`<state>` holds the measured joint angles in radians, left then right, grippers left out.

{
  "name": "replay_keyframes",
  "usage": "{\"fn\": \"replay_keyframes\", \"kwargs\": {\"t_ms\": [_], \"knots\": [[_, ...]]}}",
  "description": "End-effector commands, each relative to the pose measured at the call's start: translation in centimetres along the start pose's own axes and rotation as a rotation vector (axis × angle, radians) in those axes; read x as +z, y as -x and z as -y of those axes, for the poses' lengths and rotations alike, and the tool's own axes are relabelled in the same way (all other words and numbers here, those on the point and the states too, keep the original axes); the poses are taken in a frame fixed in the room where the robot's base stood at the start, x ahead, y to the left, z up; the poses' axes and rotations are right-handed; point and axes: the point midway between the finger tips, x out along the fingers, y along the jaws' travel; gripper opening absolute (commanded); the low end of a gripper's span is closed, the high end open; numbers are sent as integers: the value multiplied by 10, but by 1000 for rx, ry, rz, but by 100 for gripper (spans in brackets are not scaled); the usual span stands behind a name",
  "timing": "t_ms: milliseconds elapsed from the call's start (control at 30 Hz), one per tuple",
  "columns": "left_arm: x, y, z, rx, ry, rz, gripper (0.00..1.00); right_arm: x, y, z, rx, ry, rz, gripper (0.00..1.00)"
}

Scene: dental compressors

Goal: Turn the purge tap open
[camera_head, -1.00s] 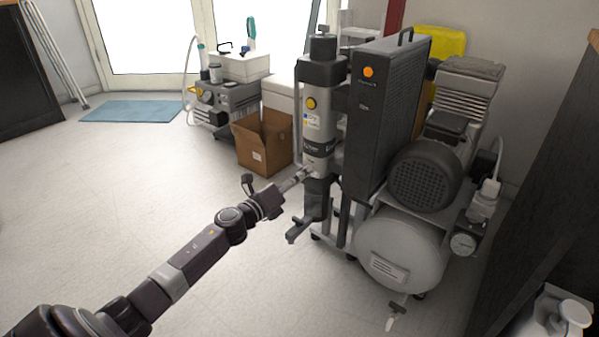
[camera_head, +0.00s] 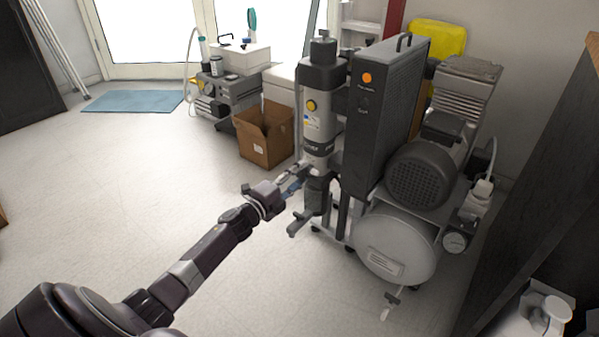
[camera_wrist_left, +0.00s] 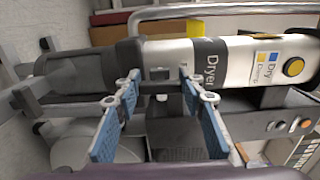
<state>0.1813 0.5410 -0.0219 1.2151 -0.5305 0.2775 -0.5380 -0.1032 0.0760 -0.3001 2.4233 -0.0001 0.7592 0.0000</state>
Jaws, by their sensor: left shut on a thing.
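The grey and white dryer column (camera_head: 318,125) stands upright on the left of the compressor unit; it lies sideways in the left wrist view (camera_wrist_left: 215,60). My left gripper (camera_head: 294,180) is at the column's lower part, just below the dark label band. In the left wrist view, its blue-padded fingers (camera_wrist_left: 158,86) stand apart, one on each side of a small dark part at the column, which I take to be the purge tap (camera_wrist_left: 158,76). The gripper is shut on it. The fingers hide much of the tap in the head view. My right gripper is not in view.
The dark cooler box (camera_head: 385,115) and white tank (camera_head: 395,245) stand right of the column. A small drain valve (camera_head: 390,300) hangs under the tank. A cardboard box (camera_head: 265,135) is behind left. A dark cabinet (camera_head: 535,190) stands right. The left floor is clear.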

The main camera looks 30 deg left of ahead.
Motion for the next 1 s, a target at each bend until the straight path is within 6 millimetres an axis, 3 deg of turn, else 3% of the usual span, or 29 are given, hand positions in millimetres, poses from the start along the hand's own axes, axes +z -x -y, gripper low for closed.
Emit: {"fn": "replay_keyframes", "kwargs": {"t_ms": [600,633,700,767,1000], "knots": [[2,0,0,0,41,5,13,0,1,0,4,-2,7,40],[2,0,0,0,40,5,40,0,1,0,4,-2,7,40],[2,0,0,0,40,5,48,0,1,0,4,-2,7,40],[2,0,0,0,39,4,54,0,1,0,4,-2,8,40],[1,0,0,0,38,2,55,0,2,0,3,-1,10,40]]}}
